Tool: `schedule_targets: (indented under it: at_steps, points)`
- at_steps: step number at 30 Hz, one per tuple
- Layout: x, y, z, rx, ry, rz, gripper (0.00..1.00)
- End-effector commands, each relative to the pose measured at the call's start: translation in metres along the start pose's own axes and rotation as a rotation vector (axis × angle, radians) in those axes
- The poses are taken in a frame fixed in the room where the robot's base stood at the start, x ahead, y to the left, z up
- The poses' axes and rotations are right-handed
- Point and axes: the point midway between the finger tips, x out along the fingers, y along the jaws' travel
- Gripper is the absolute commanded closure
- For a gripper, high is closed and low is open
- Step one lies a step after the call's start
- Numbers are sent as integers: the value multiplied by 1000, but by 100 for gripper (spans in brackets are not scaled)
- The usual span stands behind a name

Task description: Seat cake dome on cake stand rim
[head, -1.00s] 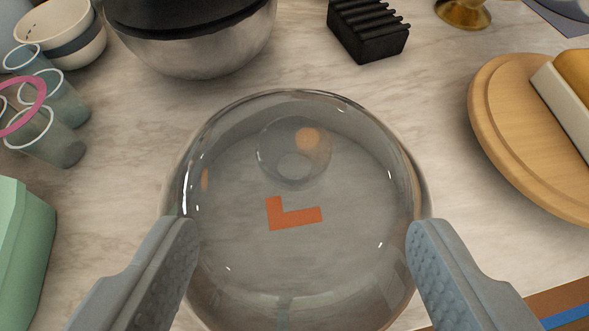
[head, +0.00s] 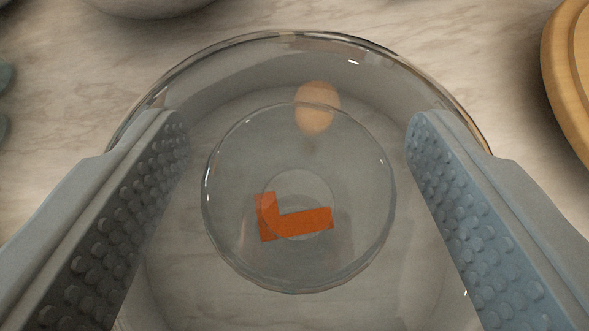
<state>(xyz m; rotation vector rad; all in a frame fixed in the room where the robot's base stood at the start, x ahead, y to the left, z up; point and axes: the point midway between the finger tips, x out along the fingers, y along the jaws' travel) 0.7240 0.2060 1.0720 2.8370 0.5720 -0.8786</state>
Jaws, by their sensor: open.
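The cake dome (head: 240,75) is clear glass and sits on the marble counter, filling the middle of the view. Its round glass knob (head: 298,270) faces me, between my fingers. My gripper (head: 297,125) is open, one finger on each side of the knob, with a gap on both sides; the fingers overlap the dome in the picture. A round wooden piece (head: 567,85) is cut off at the right edge; I cannot tell if it is the cake stand. The dome's near edge is partly hidden or out of view.
An orange L-shaped mark (head: 295,222) shows through the glass. A pale orange spot (head: 317,107) also shows in the glass, perhaps a reflection. A bowl's lower edge (head: 150,5) is at the top left. Bare marble lies between the dome and the wooden piece.

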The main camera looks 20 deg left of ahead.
Motion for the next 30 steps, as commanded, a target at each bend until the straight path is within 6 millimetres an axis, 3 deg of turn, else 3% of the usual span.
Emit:
schedule_targets:
  at_steps: [6,16,30]
  points:
    - [0,0,0,0,1,0,35]
    - [0,0,0,0,1,0,100]
    - [-6,0,-10,0,5,0,100]
